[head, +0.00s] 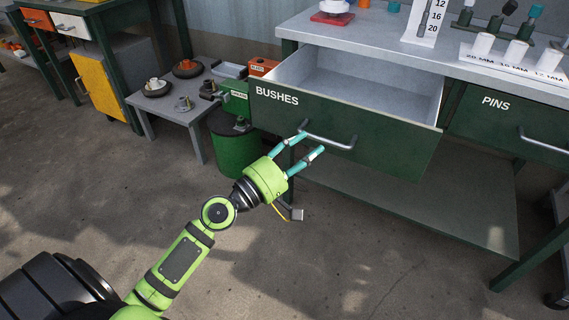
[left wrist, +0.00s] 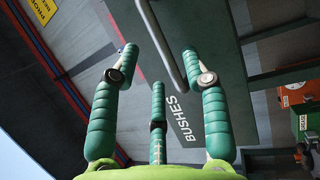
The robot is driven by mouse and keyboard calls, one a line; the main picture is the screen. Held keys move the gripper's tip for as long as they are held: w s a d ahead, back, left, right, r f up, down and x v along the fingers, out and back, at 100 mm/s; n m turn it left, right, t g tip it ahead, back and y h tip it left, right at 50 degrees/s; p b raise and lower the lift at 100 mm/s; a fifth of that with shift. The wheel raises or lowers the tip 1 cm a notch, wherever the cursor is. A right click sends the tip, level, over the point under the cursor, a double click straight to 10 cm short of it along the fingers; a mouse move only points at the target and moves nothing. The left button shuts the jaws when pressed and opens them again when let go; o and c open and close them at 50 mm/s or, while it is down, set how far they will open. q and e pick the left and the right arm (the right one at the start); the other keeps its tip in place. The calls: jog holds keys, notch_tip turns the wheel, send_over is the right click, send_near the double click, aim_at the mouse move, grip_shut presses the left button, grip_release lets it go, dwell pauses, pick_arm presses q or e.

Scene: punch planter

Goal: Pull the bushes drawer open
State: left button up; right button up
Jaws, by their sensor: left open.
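The bushes drawer (head: 385,150), dark green with a white BUSHES label, stands pulled out from the workbench, its grey inside showing empty where visible. Its grey bar handle (head: 330,140) is on the front. My left gripper (head: 312,143) is at the handle's left part, its teal fingers spread. In the left wrist view the handle (left wrist: 161,45) runs between the open fingers of my left gripper (left wrist: 160,57), and the label shows on the drawer front (left wrist: 207,30). Contact with the handle cannot be told. My right gripper is not in view.
The pins drawer (head: 510,125) is shut at the right. A low grey table (head: 150,103) with small parts and a green bin (head: 236,150) stand left of the drawer. A lower shelf (head: 420,200) lies beneath it. The floor in front (head: 340,270) is clear.

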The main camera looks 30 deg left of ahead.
pick_arm(q)
jog(key=v, duration=0.7)
dwell(0.3)
jog(key=s+d+f+m+g, duration=0.3)
jog(key=d+f+m+g, duration=0.35)
jog(key=f, duration=0.65)
jog(key=s+f+m+g+y, duration=0.2)
jog(key=s+f+m+g, duration=0.15)
jog(key=s+f, duration=0.4)
jog(key=s+f+m+g+y, duration=0.3)
jog(key=s+f+g, duration=0.1)
jog(key=f, duration=0.7)
jog(key=s+a+f+m+g+y+p, duration=0.1)
jog(key=s+a+p, duration=0.1)
jog(key=s+p, duration=0.9)
jog(key=s+a+f+m+g+y+p, duration=0.1)
jog(key=s+a+g+p, duration=0.1)
jog(key=s+p, duration=0.9)
jog(key=a+p, duration=0.1)
jog(key=p, duration=0.2)
jog(key=shift+s+f+y, duration=0.2)
jog(key=shift+s+y, duration=0.2)
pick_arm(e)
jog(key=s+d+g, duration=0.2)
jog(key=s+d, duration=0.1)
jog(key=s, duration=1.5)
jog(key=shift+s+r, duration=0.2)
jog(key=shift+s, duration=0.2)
